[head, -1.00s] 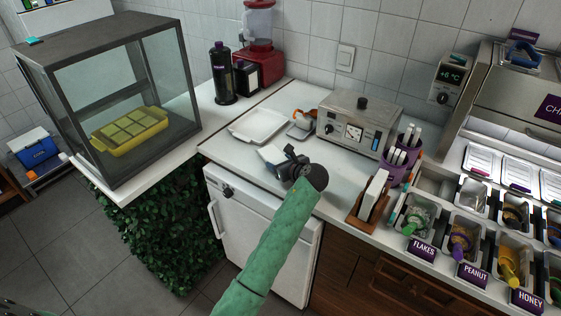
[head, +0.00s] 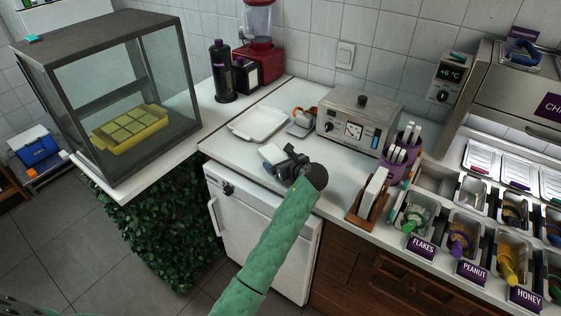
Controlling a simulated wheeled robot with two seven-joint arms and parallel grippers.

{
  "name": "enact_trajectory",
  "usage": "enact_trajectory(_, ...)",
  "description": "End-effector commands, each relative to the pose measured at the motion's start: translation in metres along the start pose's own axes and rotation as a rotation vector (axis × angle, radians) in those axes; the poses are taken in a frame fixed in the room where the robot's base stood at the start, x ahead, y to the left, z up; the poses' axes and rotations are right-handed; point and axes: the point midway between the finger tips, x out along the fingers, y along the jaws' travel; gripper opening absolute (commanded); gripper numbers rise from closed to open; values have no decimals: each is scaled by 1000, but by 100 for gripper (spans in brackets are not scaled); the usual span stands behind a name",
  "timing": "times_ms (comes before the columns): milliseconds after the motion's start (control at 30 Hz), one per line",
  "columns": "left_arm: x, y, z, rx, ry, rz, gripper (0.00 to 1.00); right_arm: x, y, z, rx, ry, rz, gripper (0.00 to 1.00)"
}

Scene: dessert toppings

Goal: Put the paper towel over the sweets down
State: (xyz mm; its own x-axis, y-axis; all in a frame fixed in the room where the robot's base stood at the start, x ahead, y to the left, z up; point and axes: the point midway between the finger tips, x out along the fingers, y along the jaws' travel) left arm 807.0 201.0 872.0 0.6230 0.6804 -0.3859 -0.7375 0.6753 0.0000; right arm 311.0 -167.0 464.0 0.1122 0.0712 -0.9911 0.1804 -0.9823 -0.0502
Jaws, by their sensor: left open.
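My left gripper (head: 284,165) is dark, open, and low over the white counter (head: 238,150), behind the front edge above the white appliance. A small white and grey patch (head: 270,152) shows right beside its fingers; I cannot tell whether it is the paper towel or part of the gripper. Pale square sweets (head: 130,125) lie in a yellow tray (head: 135,139) inside the glass case at the left, well away from the gripper. I see no paper towel over them. My right gripper is not in view.
A white tray (head: 258,125) lies behind the gripper. A metal appliance (head: 356,125) and purple cups (head: 391,172) stand to its right. A wooden holder with white pieces (head: 372,196) stands near the front edge. Topping tubs (head: 463,238) line the right. A black bottle (head: 222,75) stands at the back.

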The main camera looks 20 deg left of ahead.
Motion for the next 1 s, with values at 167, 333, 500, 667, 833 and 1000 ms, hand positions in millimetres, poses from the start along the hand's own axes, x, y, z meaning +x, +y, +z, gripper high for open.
enact_trajectory(167, -1, 0, 2, 0, 0, 0, 83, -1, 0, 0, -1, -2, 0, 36)
enact_trajectory(333, -28, 0, 0, -2, 0, -2, 83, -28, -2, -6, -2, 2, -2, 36)
enact_trajectory(500, -62, 0, 0, -2, 1, -2, 83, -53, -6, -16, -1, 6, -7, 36)
enact_trajectory(667, -91, 0, 0, -1, 1, -2, 83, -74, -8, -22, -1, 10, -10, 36)
enact_trajectory(833, -111, 0, 2, -2, 0, 0, 83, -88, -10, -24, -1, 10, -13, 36)
enact_trajectory(1000, -120, 0, 2, -1, 0, 0, 83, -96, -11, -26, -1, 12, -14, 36)
